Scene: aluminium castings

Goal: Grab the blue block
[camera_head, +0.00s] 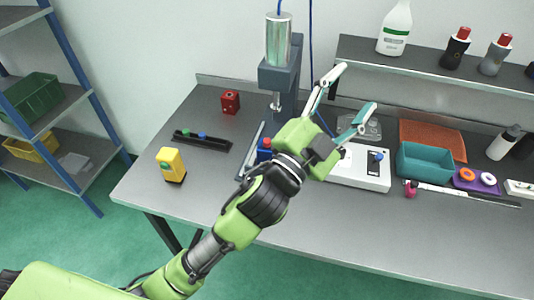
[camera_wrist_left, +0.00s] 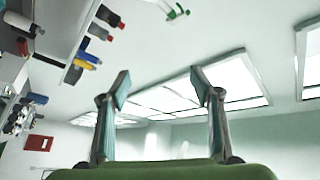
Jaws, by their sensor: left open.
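My left gripper (camera_head: 354,90) is raised above the bench with its two fingers spread and nothing between them. In the left wrist view the gripper (camera_wrist_left: 160,82) points toward the ceiling lights, fingers apart. A small blue block-like thing (camera_head: 264,154) with a red part on top sits on the bench right behind my left wrist, partly hidden by it. I cannot tell for sure that it is the blue block. The gripper's fingers are well above and to the right of it. My right gripper is not in view.
A drill-like press (camera_head: 279,75) stands behind the arm. A red block (camera_head: 230,102), a black strip (camera_head: 202,140) and a yellow device (camera_head: 171,164) lie left. A white device (camera_head: 359,172), teal bin (camera_head: 424,163) and purple tray (camera_head: 475,188) lie right. A shelf (camera_head: 430,69) overhangs the back.

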